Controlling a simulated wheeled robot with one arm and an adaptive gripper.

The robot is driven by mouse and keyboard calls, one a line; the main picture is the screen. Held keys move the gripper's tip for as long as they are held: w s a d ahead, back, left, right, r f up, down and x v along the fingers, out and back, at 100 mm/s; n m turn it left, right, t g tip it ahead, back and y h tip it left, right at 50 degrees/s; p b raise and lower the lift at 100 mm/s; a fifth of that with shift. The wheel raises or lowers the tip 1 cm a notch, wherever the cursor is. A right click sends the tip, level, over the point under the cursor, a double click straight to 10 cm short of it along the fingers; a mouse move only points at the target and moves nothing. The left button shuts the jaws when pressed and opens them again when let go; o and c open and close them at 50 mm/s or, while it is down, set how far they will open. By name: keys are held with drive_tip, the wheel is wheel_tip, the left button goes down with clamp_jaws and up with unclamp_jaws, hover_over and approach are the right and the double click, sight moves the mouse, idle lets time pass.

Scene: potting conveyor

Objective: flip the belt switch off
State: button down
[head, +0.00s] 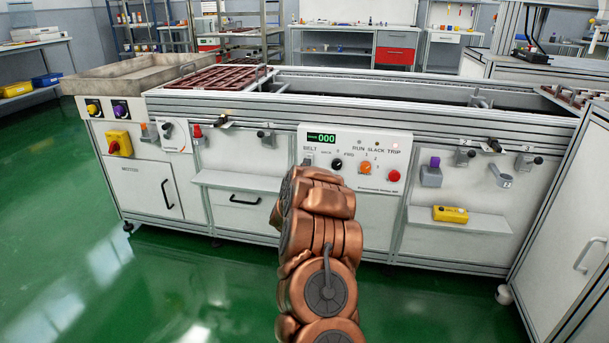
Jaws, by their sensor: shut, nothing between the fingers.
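The control panel (346,143) is a white plate on the front of the conveyor bench. The word BELT is printed at its upper left. A small grey piece just below that word, at the place of the belt switch (308,161), is partly covered by my copper-coloured arm. Its position cannot be made out. The green display (321,138) above reads 000. My arm rises from the bottom of the picture toward the panel's lower left. My gripper is hidden behind the arm, so its contact with the switch cannot be told.
The panel also carries a black knob (336,164), an orange knob (364,167) and a red button (393,175). A shelf (480,223) with a yellow box (450,214) juts out at lower right. Another narrow shelf (235,181) is left of my arm. Green floor is free in front.

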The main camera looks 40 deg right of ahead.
sight(309, 155)
drive_tip(key=shift+b+x, duration=0.45)
drive_tip(key=shift+x, duration=0.8)
drive_tip(key=shift+r+p, duration=0.15)
drive_tip(key=shift+p, duration=0.25)
drive_tip(key=shift+d+r+p, duration=0.2)
drive_tip(key=shift+p, duration=0.8)
drive_tip(key=shift+f, duration=0.3)
drive_tip(key=shift+s+a+r+p, duration=0.15)
drive_tip(key=shift+s+a+p, duration=0.05)
drive_tip(key=shift+a+p, duration=0.25)
drive_tip(key=shift+s+a+r+p, duration=0.15)
drive_tip(key=shift+a+p, duration=0.15)
drive_tip(key=shift+p, duration=0.25)
drive_tip(key=r+p+v, duration=0.2)
drive_tip(key=p+v, duration=0.2)
drive_tip(key=v, duration=0.8)
drive_tip(key=shift+r+p, duration=0.3)
drive_tip(key=shift+p, duration=0.05)
drive_tip(key=shift+s+a, duration=0.1)
